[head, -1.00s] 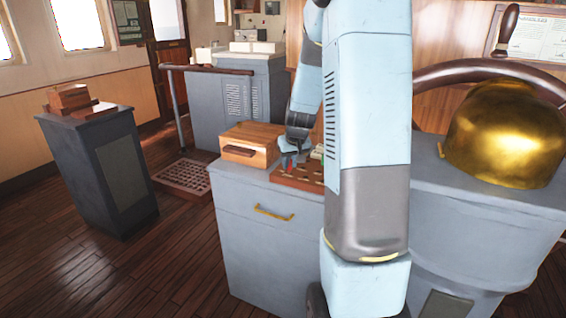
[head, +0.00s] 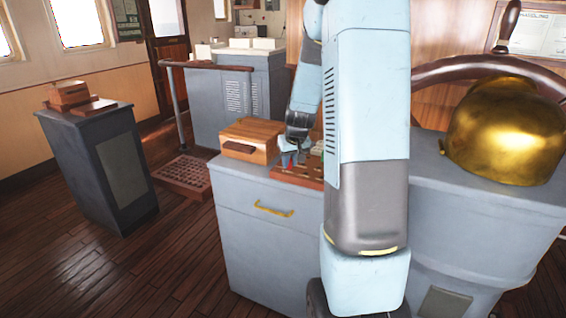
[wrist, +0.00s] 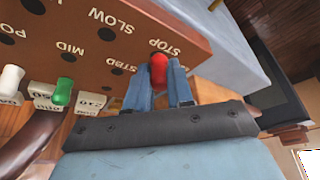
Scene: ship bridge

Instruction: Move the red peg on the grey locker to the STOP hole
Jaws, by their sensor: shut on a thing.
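The red peg (wrist: 158,70) is between the two fingers of my gripper (wrist: 157,82) in the wrist view. My gripper is shut on it, and the peg's rounded head shows above the fingers. The peg is right beside the STOP label on the brown wooden board (wrist: 150,25). No open hole shows beside that label; the peg and fingers cover that spot, and I cannot tell whether the peg is seated. In the head view my gripper (head: 289,158) is low over the board (head: 296,178) on the grey locker (head: 250,235).
A green peg (wrist: 62,92) and a white peg (wrist: 10,78) stand near small label plates. Open holes show by SLOW, MID and STBD. A wooden box (head: 250,140) stands left of the board. A brass dome (head: 510,130) is at the right.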

